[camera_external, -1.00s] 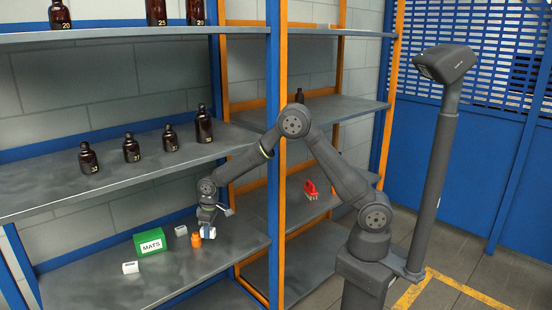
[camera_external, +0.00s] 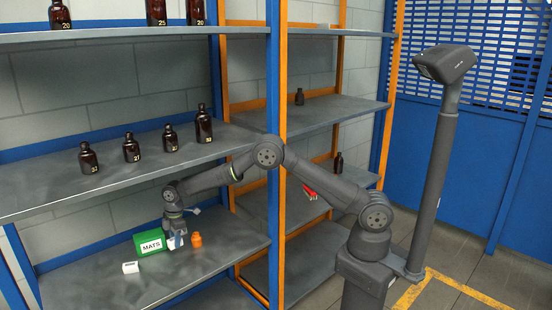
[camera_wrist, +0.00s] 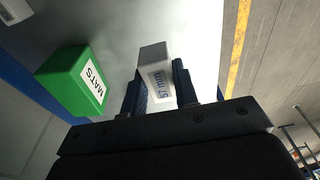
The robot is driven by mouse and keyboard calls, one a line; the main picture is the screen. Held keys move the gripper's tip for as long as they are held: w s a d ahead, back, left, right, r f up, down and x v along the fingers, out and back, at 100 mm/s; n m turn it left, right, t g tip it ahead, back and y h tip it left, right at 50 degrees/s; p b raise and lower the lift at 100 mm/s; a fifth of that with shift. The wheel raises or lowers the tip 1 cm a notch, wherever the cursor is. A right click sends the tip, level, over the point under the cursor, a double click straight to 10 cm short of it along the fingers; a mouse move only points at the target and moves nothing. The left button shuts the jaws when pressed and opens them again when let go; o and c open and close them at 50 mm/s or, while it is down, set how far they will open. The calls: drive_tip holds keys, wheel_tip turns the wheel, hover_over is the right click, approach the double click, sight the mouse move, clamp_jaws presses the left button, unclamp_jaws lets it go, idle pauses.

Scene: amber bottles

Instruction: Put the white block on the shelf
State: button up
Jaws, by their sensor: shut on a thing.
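The white block (camera_wrist: 155,65) is between the two fingers of my gripper (camera_wrist: 158,90) in the wrist view, with dark markings on its facing side. In the external view my gripper (camera_external: 175,241) is low over the lower left shelf (camera_external: 205,262), and the block (camera_external: 171,244) shows partly behind its fingers. The gripper is shut on this block. I cannot tell whether the block touches the shelf. A second white block (camera_external: 130,267) lies farther left on the same shelf; one also shows at the wrist view's top left corner (camera_wrist: 14,10).
A green MATS box (camera_external: 150,243) stands just left of my gripper, and it also shows in the wrist view (camera_wrist: 75,80). An orange bottle (camera_external: 196,240) stands close on the right. Several amber bottles (camera_external: 132,149) stand on the shelf above.

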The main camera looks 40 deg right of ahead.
hover_over(158, 285)
drive_tip(key=f, duration=0.7)
drive_tip(key=shift+w+d, duration=0.1)
drive_tip(key=shift+d, duration=0.2)
drive_tip(key=shift+a+f, duration=0.1)
drive_tip(key=shift+f, duration=1.7)
drive_tip(key=shift+f, duration=0.2)
drive_tip(key=o, duration=1)
drive_tip(key=shift+r, duration=0.1)
drive_tip(key=shift+o, duration=0.4)
wheel_tip(158, 285, up, 7)
drive_tip(key=d, duration=0.1)
drive_tip(key=shift+r, duration=0.15)
